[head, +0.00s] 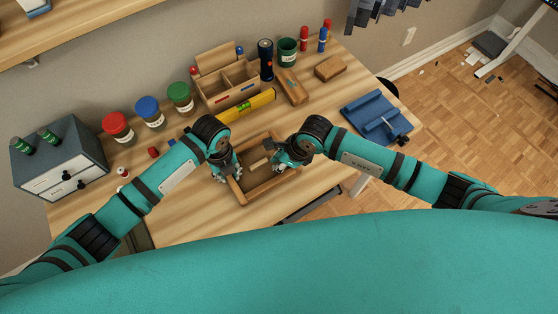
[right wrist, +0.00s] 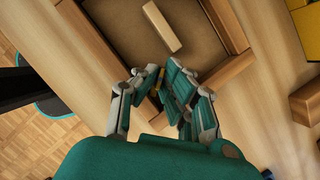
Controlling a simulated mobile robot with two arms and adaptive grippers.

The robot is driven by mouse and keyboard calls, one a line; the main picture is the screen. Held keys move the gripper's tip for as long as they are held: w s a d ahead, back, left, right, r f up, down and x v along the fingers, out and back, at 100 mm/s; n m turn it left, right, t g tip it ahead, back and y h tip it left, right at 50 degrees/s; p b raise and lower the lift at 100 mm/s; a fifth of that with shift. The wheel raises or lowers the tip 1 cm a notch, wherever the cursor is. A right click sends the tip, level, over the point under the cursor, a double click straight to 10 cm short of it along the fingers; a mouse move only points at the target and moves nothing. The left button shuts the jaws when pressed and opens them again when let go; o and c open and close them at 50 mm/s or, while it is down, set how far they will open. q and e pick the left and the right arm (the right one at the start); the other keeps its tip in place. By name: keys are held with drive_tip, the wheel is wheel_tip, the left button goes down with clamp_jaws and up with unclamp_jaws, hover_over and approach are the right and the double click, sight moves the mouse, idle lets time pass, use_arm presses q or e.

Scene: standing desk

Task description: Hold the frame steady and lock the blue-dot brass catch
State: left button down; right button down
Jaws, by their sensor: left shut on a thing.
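The wooden frame (head: 284,189) lies on the desk, with a brown panel inside its raised walls and a pale wooden bar (head: 258,163) on the panel. My left gripper (head: 230,178) is shut on the frame's left wall. My right gripper (head: 282,160) is at the frame's opposite side. In the right wrist view, the fingers of my right gripper (right wrist: 155,75) are apart at the frame's edge (right wrist: 228,70). A small brass catch (right wrist: 158,80) shows between them, partly hidden by the fingers. I cannot make out a blue dot on it.
A yellow level (head: 246,105) and a wooden organizer (head: 225,80) stand behind the frame. Red, blue and green-lidded jars (head: 150,112) and a grey drawer cabinet (head: 60,158) are left. A blue vise-like fixture (head: 377,117) is right. Bare desk lies in front.

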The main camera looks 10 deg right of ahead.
drive_tip(key=m+t+h, duration=0.1)
drive_tip(key=m, duration=0.3)
drive_tip(key=shift+s+a+m, duration=0.1)
drive_tip(key=shift+a+m, duration=0.05)
drive_tip(key=shift+m, duration=0.15)
drive_tip(key=shift+m+t+h, duration=0.5)
drive_tip(key=shift+m, duration=1)
drive_tip(key=c, duration=1.8)
unclamp_jaws()
drive_tip(key=shift+o, duration=0.2)
drive_tip(key=v, duration=1.2)
